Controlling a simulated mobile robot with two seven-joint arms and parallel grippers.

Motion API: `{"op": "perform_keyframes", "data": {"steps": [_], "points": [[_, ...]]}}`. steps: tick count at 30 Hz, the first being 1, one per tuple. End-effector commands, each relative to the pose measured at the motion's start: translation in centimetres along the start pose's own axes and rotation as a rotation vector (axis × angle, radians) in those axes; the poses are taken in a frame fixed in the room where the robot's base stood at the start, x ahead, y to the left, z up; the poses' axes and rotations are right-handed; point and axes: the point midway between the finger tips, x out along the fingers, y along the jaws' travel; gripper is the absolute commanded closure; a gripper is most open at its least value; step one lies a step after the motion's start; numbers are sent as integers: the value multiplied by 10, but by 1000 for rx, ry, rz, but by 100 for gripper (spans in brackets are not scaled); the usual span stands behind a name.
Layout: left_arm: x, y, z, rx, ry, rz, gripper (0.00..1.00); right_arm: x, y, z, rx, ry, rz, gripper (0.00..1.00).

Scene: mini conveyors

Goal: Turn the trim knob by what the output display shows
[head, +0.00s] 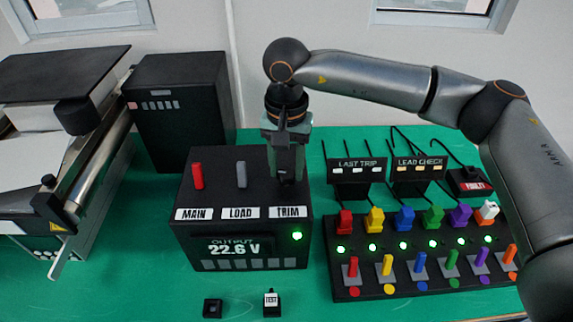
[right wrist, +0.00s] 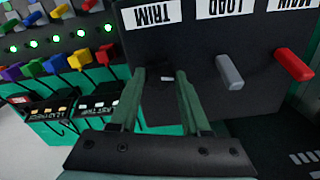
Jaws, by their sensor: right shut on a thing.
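A black power box (head: 185,225) stands on the green table. Its output display (head: 235,248) reads 22.6 V, and a green lamp (head: 297,236) glows beside it. On its top are a red MAIN knob (head: 197,176), a grey LOAD knob (head: 241,174) and a TRIM label (head: 287,212). My right gripper (head: 289,178) points straight down behind that label, shut on the trim knob. The fingers hide the knob in the head view. In the right wrist view the fingers (right wrist: 163,77) reach to the box top by the TRIM label (right wrist: 152,13), a little pale mark between them. My left gripper is not in view.
To the right is a black panel (head: 340,290) with coloured plugs, switches and several green lamps. Behind it stand LAST TRIP (head: 358,164) and LEAD CHECK (head: 419,162) signs. A TEST button (head: 271,301) is in front; a conveyor machine (head: 62,180) stands left.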

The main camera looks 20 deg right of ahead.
Motion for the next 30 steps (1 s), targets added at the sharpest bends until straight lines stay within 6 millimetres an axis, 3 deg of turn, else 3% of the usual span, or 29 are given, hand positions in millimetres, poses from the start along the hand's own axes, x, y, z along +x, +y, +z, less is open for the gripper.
{"op": "perform_keyframes", "data": {"steps": [14,30], "points": [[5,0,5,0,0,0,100,1,0,0,73,1,0,100],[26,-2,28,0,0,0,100,2,0,0,527,1,-1,100]]}}
